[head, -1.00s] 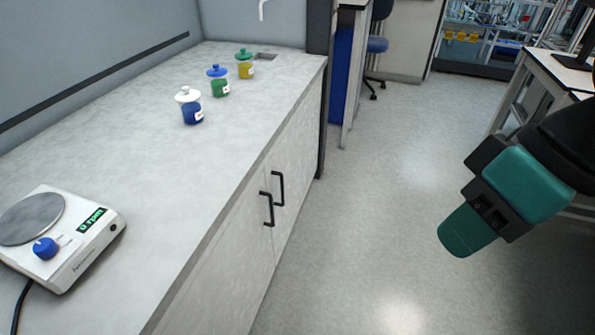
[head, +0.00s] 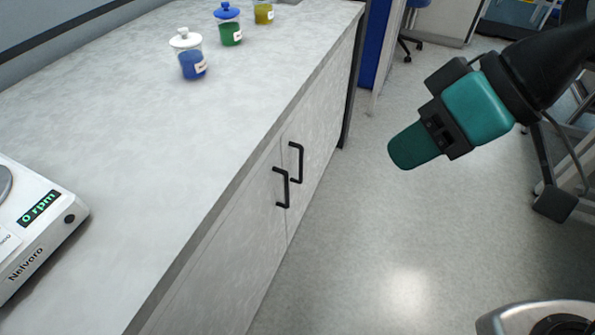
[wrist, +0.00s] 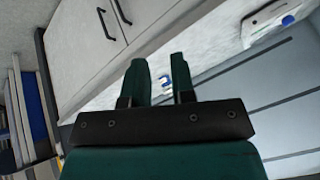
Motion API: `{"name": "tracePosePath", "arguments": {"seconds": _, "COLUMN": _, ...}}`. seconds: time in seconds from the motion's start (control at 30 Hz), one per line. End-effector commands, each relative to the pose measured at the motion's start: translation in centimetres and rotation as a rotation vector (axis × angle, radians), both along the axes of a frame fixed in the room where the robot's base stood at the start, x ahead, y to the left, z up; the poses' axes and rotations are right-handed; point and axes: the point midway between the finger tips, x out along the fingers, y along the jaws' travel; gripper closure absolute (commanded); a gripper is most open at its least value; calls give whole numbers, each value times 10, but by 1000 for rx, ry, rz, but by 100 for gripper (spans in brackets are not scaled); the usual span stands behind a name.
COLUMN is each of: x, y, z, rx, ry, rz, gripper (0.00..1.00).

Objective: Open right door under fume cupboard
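The right door (head: 322,125) is the farther pale marbled panel under the counter, with a black bar handle (head: 298,161). It looks shut, flush with the left door (head: 230,265), whose own black handle (head: 281,187) is close beside. In the wrist view, the right door's handle (wrist: 106,24) shows at the upper left, next to the left door's handle (wrist: 122,11). My green gripper (head: 405,148) hangs over the floor, right of the doors and apart from them. The wrist view shows its two fingers (wrist: 160,75) apart with nothing between them.
The counter (head: 130,150) holds jars with white (head: 188,55) and blue lids (head: 229,25), another yellow jar (head: 264,12) and a stirrer (head: 40,235). A dark post (head: 353,80) stands past the right door. The floor (head: 370,215) before the doors is clear.

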Motion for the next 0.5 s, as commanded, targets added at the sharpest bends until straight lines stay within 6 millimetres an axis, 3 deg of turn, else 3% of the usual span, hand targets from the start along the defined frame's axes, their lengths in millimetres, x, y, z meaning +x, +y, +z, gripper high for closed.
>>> {"name": "tracePosePath", "arguments": {"seconds": 0.03, "x": 9, "y": 7, "z": -46, "rx": 38, "ry": -36, "rz": 9, "gripper": 76}}
{"name": "tracePosePath", "arguments": {"seconds": 0.3, "x": 57, "y": 43, "z": -145, "rx": 249, "ry": -287, "rz": 32, "gripper": 76}}
{"name": "tracePosePath", "arguments": {"seconds": 0.5, "x": 92, "y": 57, "z": -214, "rx": 376, "ry": -481, "rz": -6, "gripper": 76}}
